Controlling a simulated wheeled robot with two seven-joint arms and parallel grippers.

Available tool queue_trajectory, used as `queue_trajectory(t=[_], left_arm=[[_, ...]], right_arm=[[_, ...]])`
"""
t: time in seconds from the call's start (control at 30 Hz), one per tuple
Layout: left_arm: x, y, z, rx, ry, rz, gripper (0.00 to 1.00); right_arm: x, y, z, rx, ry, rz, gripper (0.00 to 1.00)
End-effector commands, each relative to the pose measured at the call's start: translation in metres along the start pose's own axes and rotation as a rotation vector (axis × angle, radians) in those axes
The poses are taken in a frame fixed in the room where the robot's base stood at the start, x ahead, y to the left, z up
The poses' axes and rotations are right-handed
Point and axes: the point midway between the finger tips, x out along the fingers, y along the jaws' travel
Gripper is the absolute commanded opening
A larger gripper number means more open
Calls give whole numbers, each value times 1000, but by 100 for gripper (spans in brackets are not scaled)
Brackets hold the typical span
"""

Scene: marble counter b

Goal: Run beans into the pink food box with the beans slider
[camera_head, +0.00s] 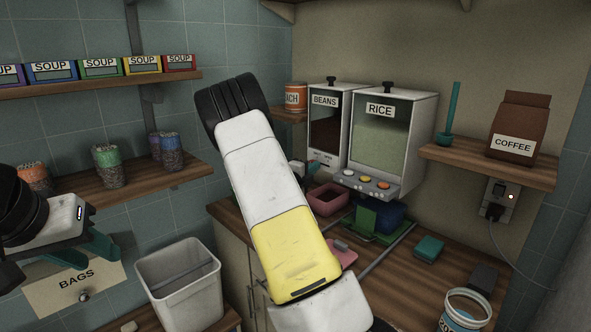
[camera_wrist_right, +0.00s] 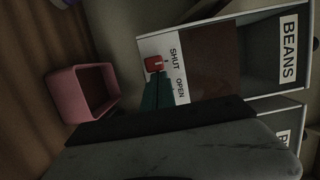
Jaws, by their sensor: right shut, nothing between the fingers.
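The beans dispenser (camera_head: 325,130) stands on the left of the rice dispenser. In the right wrist view its red slider (camera_wrist_right: 156,63) sits beside the word SHUT, away from OPEN. My right gripper (camera_wrist_right: 157,92) is shut and empty, its teal fingertips right beside the slider on the OPEN side; I cannot tell whether they touch it. The pink food box (camera_head: 326,199) stands on the counter below the beans dispenser, and shows open-topped in the right wrist view (camera_wrist_right: 66,98). Its dark inside hides any contents. My left gripper (camera_head: 108,258) hangs at the far left, away from these things.
The rice dispenser (camera_head: 395,130) adjoins on the right, with a blue box (camera_head: 390,215) below it. My right arm crosses the middle of the head view and hides part of the counter. A pink lid (camera_head: 343,254), a teal block (camera_head: 429,248) and a tub (camera_head: 465,308) are on the counter.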

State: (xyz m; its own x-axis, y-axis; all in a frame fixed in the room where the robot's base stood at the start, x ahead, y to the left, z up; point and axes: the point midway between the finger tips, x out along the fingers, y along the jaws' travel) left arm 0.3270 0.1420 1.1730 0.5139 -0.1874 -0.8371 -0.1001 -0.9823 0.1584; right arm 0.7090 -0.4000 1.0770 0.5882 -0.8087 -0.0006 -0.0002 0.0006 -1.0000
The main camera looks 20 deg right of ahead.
Motion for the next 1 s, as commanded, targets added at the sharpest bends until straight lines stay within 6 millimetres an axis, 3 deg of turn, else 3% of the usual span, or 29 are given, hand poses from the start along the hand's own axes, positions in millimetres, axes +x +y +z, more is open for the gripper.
queue_trajectory(t=[0.27, 0.7, 1.0], left_arm=[[0, 0, 0, 0, 0, 0, 36], [0, 0, 0, 0, 0, 0, 36], [0, 0, 0, 0, 0, 0, 36]], right_arm=[[-5, -2, 8, 2, -18, -1, 0], [-70, -1, 2, 0, -8, 0, 0], [-78, -1, 0, 1, -3, 0, 0]])
